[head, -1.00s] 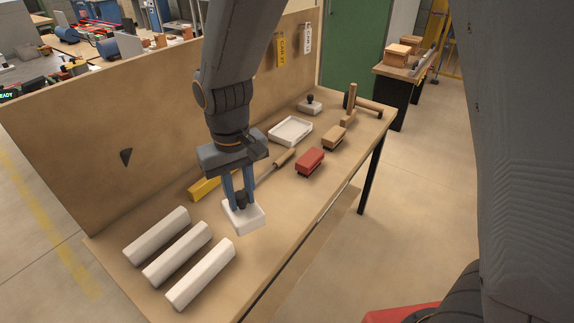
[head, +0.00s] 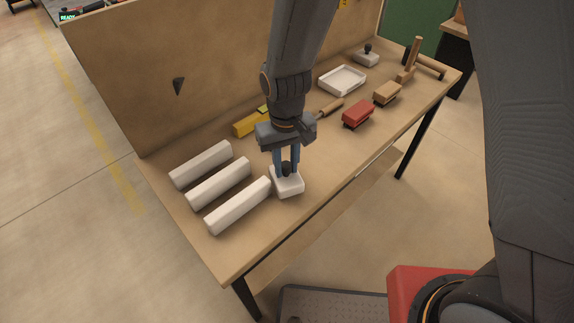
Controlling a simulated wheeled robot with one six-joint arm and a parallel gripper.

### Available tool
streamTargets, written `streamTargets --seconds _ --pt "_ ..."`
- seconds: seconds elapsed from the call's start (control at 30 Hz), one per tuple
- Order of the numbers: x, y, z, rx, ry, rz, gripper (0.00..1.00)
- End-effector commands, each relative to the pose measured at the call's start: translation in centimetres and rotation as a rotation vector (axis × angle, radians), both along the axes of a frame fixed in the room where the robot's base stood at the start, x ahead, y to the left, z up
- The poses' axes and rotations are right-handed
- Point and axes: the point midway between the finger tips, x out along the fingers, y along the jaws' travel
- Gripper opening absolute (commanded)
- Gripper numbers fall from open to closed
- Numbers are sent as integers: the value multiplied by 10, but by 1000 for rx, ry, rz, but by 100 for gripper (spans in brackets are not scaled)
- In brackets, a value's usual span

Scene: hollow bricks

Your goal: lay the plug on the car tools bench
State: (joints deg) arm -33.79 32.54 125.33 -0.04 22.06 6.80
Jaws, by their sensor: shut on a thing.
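My gripper (head: 287,167) points down and is shut on the dark knob of a white block (head: 288,185), which I take for the plug. The block is over the near front part of the wooden bench (head: 230,262), close to the right end of the nearest white bar. I cannot tell whether its underside touches the bench top. The fingers hide part of the knob.
Three white bars (head: 218,183) lie left of my gripper. A yellow tool (head: 250,122), a wooden-handled tool (head: 330,108), a red brush (head: 357,114), a tan brush (head: 387,93), a white tray (head: 342,80), another knobbed block (head: 367,56) and a mallet (head: 412,60) lie behind.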

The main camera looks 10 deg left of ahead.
Motion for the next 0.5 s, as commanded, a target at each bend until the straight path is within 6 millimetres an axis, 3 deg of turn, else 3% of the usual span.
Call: streamTargets --seconds 0.13,0.37,0.4,0.5 --pt "0 0 -11 0 1 0 2" --pt "0 0 -12 0 -1 0 2" --pt "0 0 -12 0 -1 0 31" --pt "0 0 -12 0 -1 0 43"
